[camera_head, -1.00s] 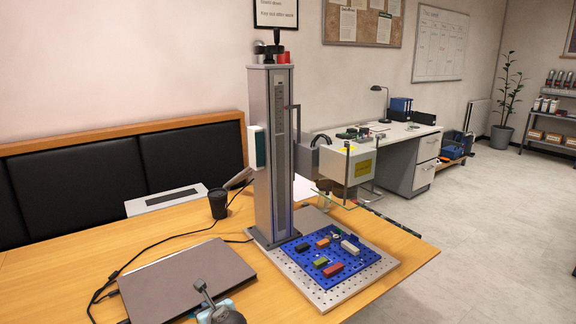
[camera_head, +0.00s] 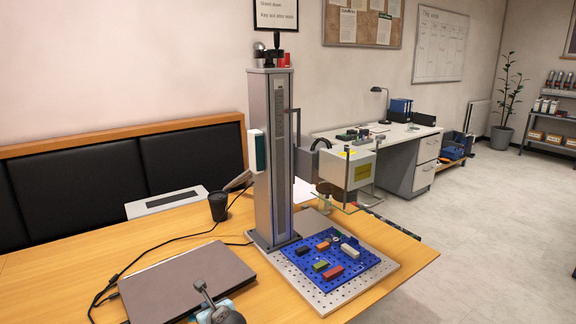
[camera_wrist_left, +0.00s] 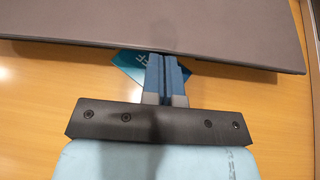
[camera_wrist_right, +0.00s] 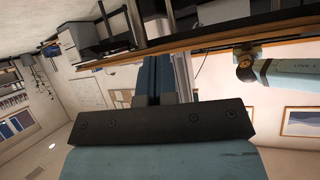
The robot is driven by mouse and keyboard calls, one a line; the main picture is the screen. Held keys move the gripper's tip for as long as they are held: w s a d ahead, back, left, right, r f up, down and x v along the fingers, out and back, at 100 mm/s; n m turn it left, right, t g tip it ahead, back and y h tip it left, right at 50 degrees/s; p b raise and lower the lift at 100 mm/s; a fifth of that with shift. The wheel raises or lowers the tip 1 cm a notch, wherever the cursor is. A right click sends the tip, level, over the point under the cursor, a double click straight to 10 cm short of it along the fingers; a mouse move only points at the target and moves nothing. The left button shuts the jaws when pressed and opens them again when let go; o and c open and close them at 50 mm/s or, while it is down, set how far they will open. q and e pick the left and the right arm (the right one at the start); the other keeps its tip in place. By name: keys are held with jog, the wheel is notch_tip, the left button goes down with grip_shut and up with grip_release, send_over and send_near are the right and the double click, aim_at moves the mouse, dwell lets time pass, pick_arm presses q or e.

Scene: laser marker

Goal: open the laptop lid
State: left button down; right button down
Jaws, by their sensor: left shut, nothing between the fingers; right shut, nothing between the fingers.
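The laptop (camera_head: 165,285) lies closed and flat on the wooden table at the lower left of the head view. Its grey lid also fills the top of the left wrist view (camera_wrist_left: 220,30). My left gripper (camera_head: 202,288) is at the laptop's near edge in the head view. In the left wrist view its shut fingers (camera_wrist_left: 163,60) end right at that edge; I cannot tell whether they touch it. My right gripper (camera_wrist_right: 154,65) is shut and empty in the right wrist view, away from the laptop. It cannot be made out in the head view.
A tall grey column (camera_head: 272,160) stands right of the laptop, with a blue perforated plate (camera_head: 310,254) holding small blocks at its foot. A black cup (camera_head: 218,206) and a black cable (camera_head: 150,252) are behind the laptop. A teal card (camera_wrist_left: 130,65) lies by the left fingers.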

aim_at(198, 304)
pick_arm(q)
jog(key=a+r, duration=0.1)
jog(key=w+a+r+p, duration=0.1)
jog(key=a+r, duration=0.1)
jog(key=shift+w+r, duration=0.15)
jog(key=shift+r, duration=0.1)
jog(key=shift+w+a+r+p, duration=0.15)
jog(key=shift+r+p, duration=0.35)
jog(key=shift+r, duration=0.3)
pick_arm(e)
jog(key=shift+s+d+r, duration=0.15)
jog(key=shift+s+r, duration=0.15)
jog(key=shift+s, duration=0.3)
pick_arm(q)
jog(key=shift+s+d+f+y+p, duration=0.3)
jog(key=shift+s+d+f+p, duration=0.2)
jog(key=shift+s+d+f, duration=0.5)
jog(key=shift+s+d, duration=0.2)
jog(key=shift+s, duration=0.4)
jog(key=shift+s+d, duration=0.3)
jog(key=shift+d, duration=0.3)
pick_arm(e)
jog(key=shift+w+a+r+g, duration=0.3)
jog(key=shift+w+a+r, duration=0.1)
jog(key=shift+w+r, duration=0.05)
